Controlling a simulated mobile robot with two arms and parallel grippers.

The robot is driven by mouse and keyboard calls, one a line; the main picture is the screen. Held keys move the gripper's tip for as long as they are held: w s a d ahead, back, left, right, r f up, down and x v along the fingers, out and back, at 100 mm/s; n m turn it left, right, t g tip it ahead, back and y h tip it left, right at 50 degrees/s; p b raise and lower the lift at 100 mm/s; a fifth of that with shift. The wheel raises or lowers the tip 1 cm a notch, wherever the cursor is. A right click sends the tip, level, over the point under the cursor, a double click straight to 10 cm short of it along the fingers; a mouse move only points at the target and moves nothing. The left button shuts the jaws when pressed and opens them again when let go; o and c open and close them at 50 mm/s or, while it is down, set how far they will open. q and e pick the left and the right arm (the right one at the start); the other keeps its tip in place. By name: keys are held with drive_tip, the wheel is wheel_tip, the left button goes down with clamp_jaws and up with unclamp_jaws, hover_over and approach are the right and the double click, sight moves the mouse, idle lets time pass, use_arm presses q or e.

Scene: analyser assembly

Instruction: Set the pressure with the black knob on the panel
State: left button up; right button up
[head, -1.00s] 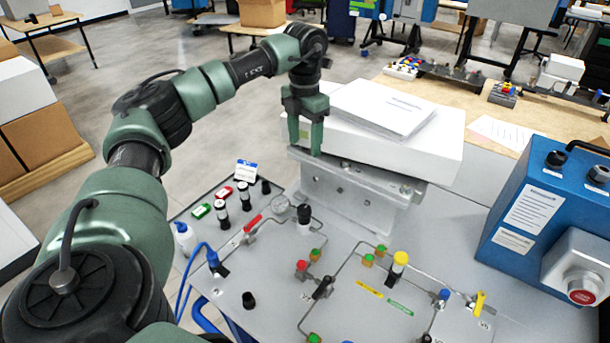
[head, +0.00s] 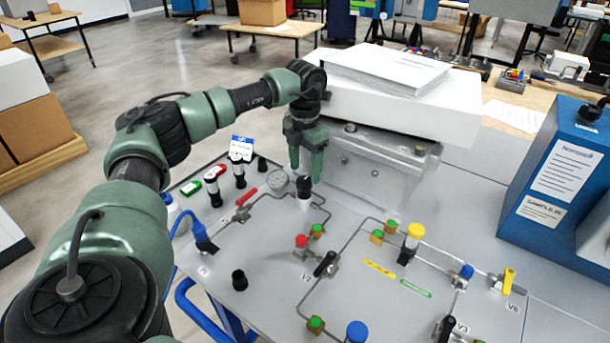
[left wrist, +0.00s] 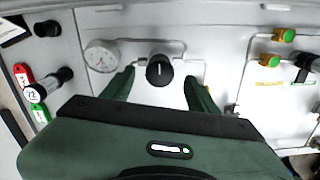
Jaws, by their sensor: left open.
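The black knob (head: 305,186) stands on a pale base on the panel (head: 270,235), beside a round pressure gauge (head: 277,181). In the left wrist view the knob (left wrist: 159,69) shows from above with a white mark line, and the gauge (left wrist: 101,56) is to its left; its reading is too small to tell. My left gripper (head: 306,178) points down over the knob, fingers open. In the left wrist view its fingers (left wrist: 160,88) lie on either side of the knob, apart from it. My right gripper is not in view.
A grey metal block (head: 375,165) with a white box (head: 400,105) on it stands close behind the knob. A blue cabinet (head: 555,185) stands at right.

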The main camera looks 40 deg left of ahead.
sight(304, 184)
use_arm(q)
drive_tip(key=shift+f, duration=1.45)
clamp_jaws()
